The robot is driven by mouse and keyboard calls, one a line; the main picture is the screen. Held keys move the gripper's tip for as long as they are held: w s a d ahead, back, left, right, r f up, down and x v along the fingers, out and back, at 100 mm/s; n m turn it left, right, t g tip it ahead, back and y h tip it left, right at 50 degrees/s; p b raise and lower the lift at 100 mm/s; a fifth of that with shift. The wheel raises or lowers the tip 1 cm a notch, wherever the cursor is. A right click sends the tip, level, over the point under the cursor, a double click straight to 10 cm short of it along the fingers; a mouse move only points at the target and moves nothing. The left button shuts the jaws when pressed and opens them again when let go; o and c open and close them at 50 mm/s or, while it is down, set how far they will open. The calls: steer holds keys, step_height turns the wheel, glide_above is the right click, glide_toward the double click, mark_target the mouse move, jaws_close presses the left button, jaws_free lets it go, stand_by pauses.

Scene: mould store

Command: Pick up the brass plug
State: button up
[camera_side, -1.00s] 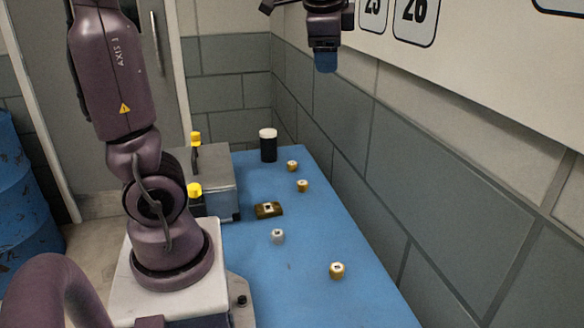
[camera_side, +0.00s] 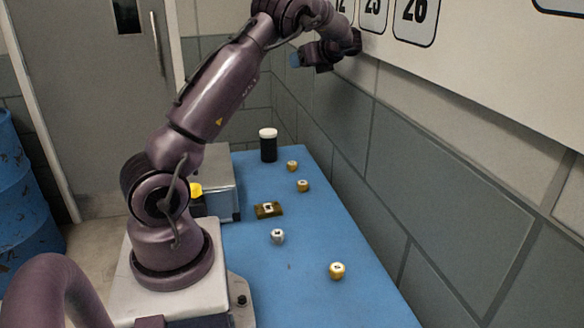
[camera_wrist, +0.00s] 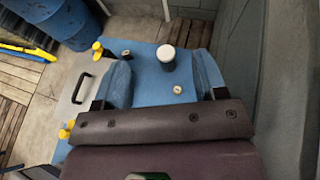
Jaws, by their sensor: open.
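Three small round brass-coloured plugs stand on the blue table in the side view: one near the front (camera_side: 336,270), one farther back (camera_side: 302,186) and one at the back (camera_side: 292,165). A silver-grey plug (camera_side: 277,236) and a flat brass block (camera_side: 268,210) with a pale centre are left of them. I cannot tell which one is meant. My gripper (camera_side: 296,60) is high above the table's far end, tilted sideways, away from all of them. In the wrist view my gripper (camera_wrist: 163,72) is open and empty; one small pale plug (camera_wrist: 177,89) shows beyond its fingers.
A black jar with a white lid (camera_side: 268,147) stands at the table's back. A grey metal box (camera_side: 219,180) with yellow knobs is at the left. A wall bounds the right side. The blue tabletop (camera_side: 310,225) has free room between the pieces. A blue barrel (camera_side: 22,190) stands far left.

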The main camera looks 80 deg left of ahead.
glide_toward(293, 163)
steer(key=shift+s+a+f, duration=0.25)
steer(key=shift+s+a, duration=0.45)
steer(key=shift+s, duration=0.05)
steer(key=shift+s+a+f, duration=0.1)
steer(key=shift+a+f, duration=0.1)
steer(key=shift+f, duration=0.05)
steer(key=shift+w+x, duration=0.2)
steer(key=shift+x, duration=1.5)
steer(key=shift+w+x, duration=0.15)
steer(key=shift+x, duration=1.55)
steer(key=shift+a, duration=0.1)
steer(key=c, duration=1)
